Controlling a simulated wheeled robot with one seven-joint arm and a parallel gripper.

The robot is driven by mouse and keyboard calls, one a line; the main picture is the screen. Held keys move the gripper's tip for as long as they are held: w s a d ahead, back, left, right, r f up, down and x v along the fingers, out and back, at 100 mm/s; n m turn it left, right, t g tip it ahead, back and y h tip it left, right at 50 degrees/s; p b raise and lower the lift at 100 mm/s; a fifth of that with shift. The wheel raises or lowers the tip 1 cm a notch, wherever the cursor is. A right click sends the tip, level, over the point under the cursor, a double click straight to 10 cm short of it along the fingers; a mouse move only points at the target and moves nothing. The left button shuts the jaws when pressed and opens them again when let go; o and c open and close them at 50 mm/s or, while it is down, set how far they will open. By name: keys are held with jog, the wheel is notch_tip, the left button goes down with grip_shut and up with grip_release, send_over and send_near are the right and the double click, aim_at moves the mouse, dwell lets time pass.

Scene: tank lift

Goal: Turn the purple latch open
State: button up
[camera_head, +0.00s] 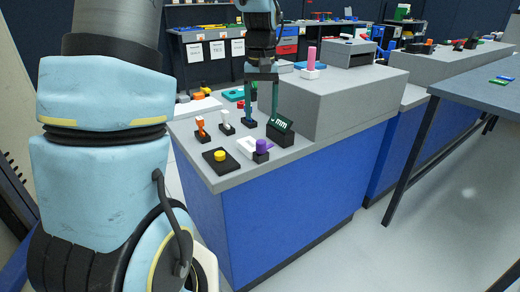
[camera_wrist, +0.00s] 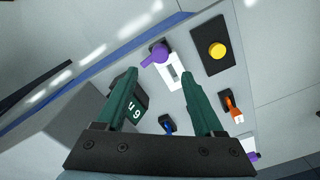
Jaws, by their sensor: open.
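The purple latch (camera_head: 262,145) sits on a small black base near the front edge of the grey counter, beside a white plate. In the wrist view the purple latch (camera_wrist: 155,54) lies beyond my fingertips, a little left of centre, with its narrow end pointing down-left. My gripper (camera_head: 262,118) is above the counter, behind the latch in the head view. In the wrist view my gripper (camera_wrist: 160,78) has its two green fingers wide apart with nothing between them. It does not touch the latch.
A yellow button (camera_head: 219,155) on a black plate stands left of the latch. A tilted display (camera_head: 281,126) is close to my right finger. A raised grey block (camera_head: 330,105) bounds the right side.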

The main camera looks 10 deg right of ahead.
aim_at(261, 142)
notch_tip(261, 142, down, 10)
jog(key=shift+f+p, duration=0.2)
jog(key=shift+p, duration=0.25)
grip_shut()
dwell(0.5)
